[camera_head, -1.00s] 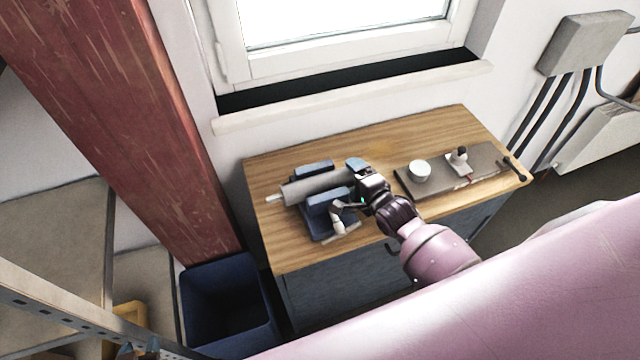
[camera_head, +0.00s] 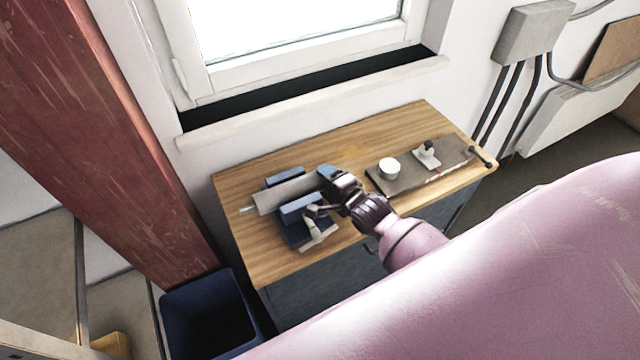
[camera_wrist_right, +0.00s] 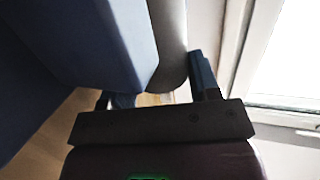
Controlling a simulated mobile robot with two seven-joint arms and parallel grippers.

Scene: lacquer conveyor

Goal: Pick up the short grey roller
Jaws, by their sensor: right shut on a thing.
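The short grey roller (camera_head: 285,193) lies along a blue clamp (camera_head: 300,209) on the wooden bench, between its two blue jaws. A pale shaft end sticks out at its left. My right gripper (camera_head: 325,183) is shut on the roller's right end. In the right wrist view the grey roller (camera_wrist_right: 170,40) runs up the picture beside a large blue jaw, and my right gripper's (camera_wrist_right: 165,88) fingers lie on either side of its near end. I cannot tell whether the roller still touches the clamp. My left gripper is out of view.
A grey board (camera_head: 405,178) at the right of the bench (camera_head: 265,262) holds a white round container (camera_head: 389,168) and a small fixture (camera_head: 427,153). A dark blue bin (camera_head: 205,320) stands left of the bench. A window sill (camera_head: 320,98) lies behind it.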

